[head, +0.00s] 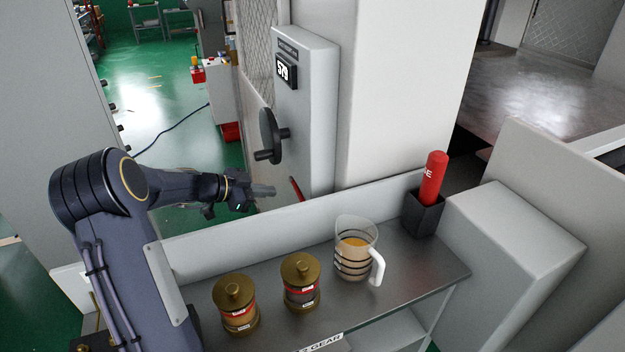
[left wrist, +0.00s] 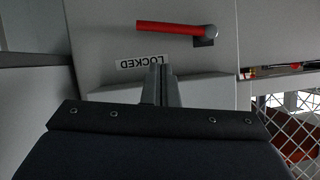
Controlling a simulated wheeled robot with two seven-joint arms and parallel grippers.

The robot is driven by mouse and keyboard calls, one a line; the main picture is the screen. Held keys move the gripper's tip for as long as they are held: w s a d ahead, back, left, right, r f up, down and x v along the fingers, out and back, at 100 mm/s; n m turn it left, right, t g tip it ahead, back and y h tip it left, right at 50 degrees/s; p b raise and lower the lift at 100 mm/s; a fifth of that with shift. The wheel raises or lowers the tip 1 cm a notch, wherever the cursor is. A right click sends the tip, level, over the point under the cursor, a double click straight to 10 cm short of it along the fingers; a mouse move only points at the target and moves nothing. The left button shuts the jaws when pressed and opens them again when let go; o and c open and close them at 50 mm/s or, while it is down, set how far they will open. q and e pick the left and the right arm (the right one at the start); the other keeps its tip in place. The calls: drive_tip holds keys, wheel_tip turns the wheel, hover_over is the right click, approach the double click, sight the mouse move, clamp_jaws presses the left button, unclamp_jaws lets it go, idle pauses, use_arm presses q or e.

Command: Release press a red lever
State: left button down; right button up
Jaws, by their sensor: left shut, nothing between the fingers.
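The red lever (head: 296,188) shows as a small red piece low on the grey cabinet in the head view; part of it is hidden. In the left wrist view the lever (left wrist: 168,27) lies nearly level, with its grey pivot at its right end. A white label reading LOCKED (left wrist: 143,60) sits below it. My left gripper (head: 266,190) is shut and empty, a short way left of the lever in the head view. Its closed fingers (left wrist: 160,72) point toward the panel below the lever, apart from it in the picture. My right gripper is out of view.
A black handwheel (head: 270,136) and a display reading 579 (head: 287,71) are on the cabinet (head: 318,110). A low grey wall (head: 290,230) runs below. On the metal shelf (head: 405,270) stand two brass-lidded jars (head: 300,283), a measuring jug (head: 354,250) and a red bottle (head: 433,180) in a black holder.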

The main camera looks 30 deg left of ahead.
sight(303, 198)
use_arm(q)
drive_tip(key=p+x, duration=0.3)
drive_tip(key=x, duration=0.6)
drive_tip(key=shift+w+d+f, duration=0.15)
drive_tip(key=shift+w+f, duration=0.05)
drive_tip(key=shift+w, duration=0.1)
drive_tip(key=f+b, duration=0.1)
drive_tip(key=b, duration=0.6)
drive_tip(key=shift+f+m+t+b, duration=0.3)
drive_tip(key=shift+f+m+b, duration=0.05)
drive_tip(key=shift+m, duration=0.05)
drive_tip(key=shift+s+b, duration=0.1)
drive_tip(key=shift+b, duration=0.2)
drive_tip(key=shift+r+y, duration=0.2)
drive_tip(key=shift+y, duration=0.1)
